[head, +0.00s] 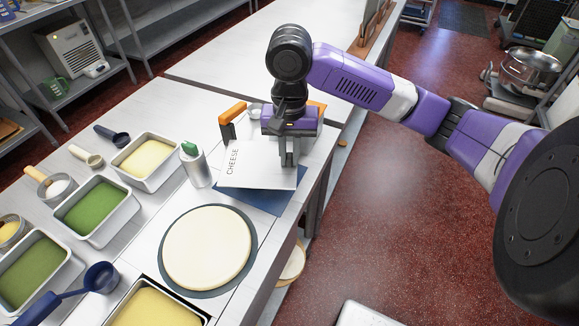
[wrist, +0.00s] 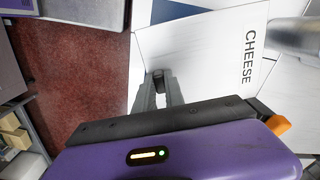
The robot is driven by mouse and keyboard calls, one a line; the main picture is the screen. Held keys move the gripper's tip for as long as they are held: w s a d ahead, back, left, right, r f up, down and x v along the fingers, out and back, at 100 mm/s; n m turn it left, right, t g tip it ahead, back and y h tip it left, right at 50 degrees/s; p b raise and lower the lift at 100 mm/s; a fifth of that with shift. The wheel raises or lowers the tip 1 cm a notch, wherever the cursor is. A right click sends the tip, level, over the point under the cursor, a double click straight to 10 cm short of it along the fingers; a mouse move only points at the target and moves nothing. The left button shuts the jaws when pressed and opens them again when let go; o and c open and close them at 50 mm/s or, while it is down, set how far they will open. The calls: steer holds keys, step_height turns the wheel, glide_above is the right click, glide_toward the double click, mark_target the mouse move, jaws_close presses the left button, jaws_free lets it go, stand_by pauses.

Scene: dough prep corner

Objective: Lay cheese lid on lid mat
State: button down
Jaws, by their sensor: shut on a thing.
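The cheese lid (head: 258,176) is a flat white panel marked CHEESE. My gripper (head: 289,158) is shut on it from above, near its right side. In the wrist view the lid (wrist: 208,62) spreads beyond my fingertips (wrist: 160,84), with a small dark piece between them. The lid mat (head: 264,201) is dark blue and shows below the lid's front and right edges; a corner of the mat (wrist: 172,12) also shows at the top of the wrist view. The lid hides most of the mat. I cannot tell whether the lid touches it.
A green-topped canister (head: 196,168) stands close to the lid's left. Orange-handled tools (head: 232,113) are behind the lid. A dough round on a dark disc (head: 207,247) lies in front. Metal pans (head: 101,209) fill the left. The counter's right edge is near the mat.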

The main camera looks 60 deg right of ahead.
mark_target(289, 168)
steer(key=shift+a+f, duration=0.1)
steer(key=shift+f, duration=1.95)
steer(key=shift+f, duration=0.15)
steer(key=c, duration=1.4)
jaws_free()
